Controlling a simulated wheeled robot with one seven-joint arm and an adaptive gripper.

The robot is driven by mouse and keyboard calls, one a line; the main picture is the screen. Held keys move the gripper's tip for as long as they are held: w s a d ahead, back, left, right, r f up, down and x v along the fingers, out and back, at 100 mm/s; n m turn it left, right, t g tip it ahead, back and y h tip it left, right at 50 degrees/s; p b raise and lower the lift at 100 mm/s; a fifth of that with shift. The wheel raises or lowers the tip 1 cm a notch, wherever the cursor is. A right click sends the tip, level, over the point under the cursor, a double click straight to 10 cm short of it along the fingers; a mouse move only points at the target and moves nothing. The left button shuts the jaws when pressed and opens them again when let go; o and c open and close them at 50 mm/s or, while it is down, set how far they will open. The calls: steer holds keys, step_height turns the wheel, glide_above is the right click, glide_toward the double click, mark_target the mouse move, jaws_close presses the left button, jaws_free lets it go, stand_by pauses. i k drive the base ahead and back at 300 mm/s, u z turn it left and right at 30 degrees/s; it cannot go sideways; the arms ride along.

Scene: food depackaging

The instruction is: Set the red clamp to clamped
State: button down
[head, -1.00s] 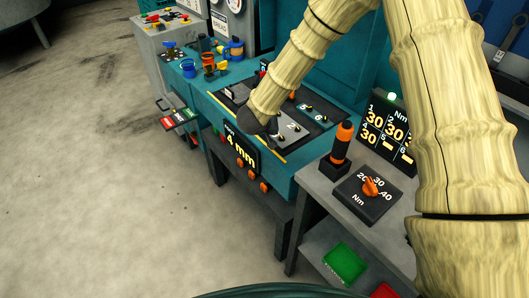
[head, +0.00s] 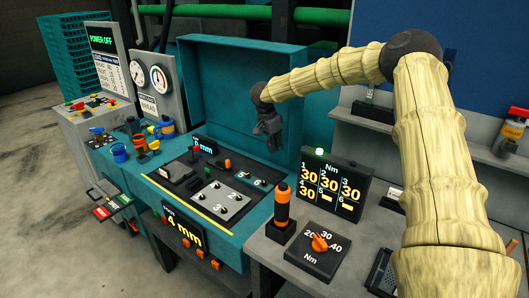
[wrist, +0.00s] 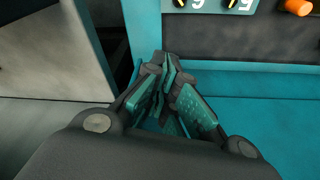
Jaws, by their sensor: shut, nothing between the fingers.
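A small red upright part (head: 197,150), which may be the red clamp, stands beside the small mm display at the back left of the teal machine's bed. It is too small to tell its setting. An orange knob (head: 228,163) sits on the dark bed to its right, and an orange part (wrist: 297,6) shows at the top right of the wrist view. My gripper (head: 275,148) is shut and empty, raised above the right side of the machine, apart from both parts. Its closed fingers (wrist: 168,75) show over teal surface in the wrist view.
A numbered plate with studs (head: 222,200) lies on the bed. A teal back panel (head: 225,85) rises behind. An orange-handled driver (head: 282,205) and a torque dial (head: 318,245) are on the grey bench at right.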

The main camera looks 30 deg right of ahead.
mark_target(193, 149)
steer(key=u, duration=1.55)
steer(key=k, duration=1.1)
steer(key=z, duration=0.95)
steer(key=i, duration=1.7)
